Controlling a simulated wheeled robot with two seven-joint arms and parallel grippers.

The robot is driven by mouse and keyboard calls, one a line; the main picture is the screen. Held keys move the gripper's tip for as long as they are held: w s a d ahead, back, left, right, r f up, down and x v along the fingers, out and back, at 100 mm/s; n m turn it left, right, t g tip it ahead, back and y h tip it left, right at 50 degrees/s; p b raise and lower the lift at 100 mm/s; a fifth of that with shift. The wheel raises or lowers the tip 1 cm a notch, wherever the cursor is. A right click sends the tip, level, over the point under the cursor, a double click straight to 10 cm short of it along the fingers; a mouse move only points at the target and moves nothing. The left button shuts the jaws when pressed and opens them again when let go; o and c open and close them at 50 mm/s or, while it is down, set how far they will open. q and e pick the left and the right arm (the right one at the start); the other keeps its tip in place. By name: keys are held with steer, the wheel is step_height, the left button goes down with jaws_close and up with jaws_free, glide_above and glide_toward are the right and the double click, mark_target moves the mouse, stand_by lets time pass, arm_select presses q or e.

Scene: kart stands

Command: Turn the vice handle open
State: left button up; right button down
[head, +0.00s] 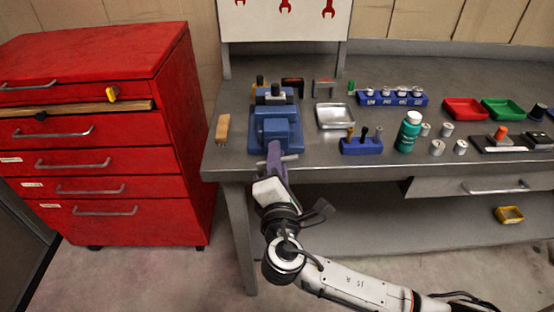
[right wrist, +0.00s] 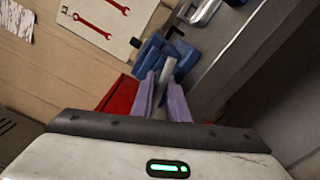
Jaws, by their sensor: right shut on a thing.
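The blue vice (head: 275,126) is mounted at the left front of the grey workbench. Its pale metal handle (head: 290,158) sticks out at the vice's front, by the bench's front edge. My right gripper (head: 274,152) reaches up to it from below, with its purple fingers shut on the handle. In the right wrist view the blue vice (right wrist: 186,55) is ahead, and the grey handle (right wrist: 165,72) lies between the purple fingers of my right gripper (right wrist: 164,92). The fingers hide part of the handle. My left gripper is not in view.
A red drawer cabinet (head: 120,65) stands left of the bench, its top drawer slightly open. On the workbench (head: 310,175) near the vice are a wooden-handled brush (head: 223,128), a metal tray (head: 348,118), a blue tool holder (head: 362,147) and a green bottle (head: 408,132).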

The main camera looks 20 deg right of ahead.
steer(key=shift+f+m+b, duration=0.25)
steer(key=shift+m+b, duration=0.4)
steer(key=shift+m, duration=0.55)
steer(key=shift+r, duration=0.15)
steer(key=c, duration=1.7)
jaws_free()
steer(key=shift+c, duration=0.2)
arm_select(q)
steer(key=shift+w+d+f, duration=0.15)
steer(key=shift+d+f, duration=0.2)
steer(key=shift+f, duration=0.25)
arm_select(e)
steer(key=shift+r, duration=0.1)
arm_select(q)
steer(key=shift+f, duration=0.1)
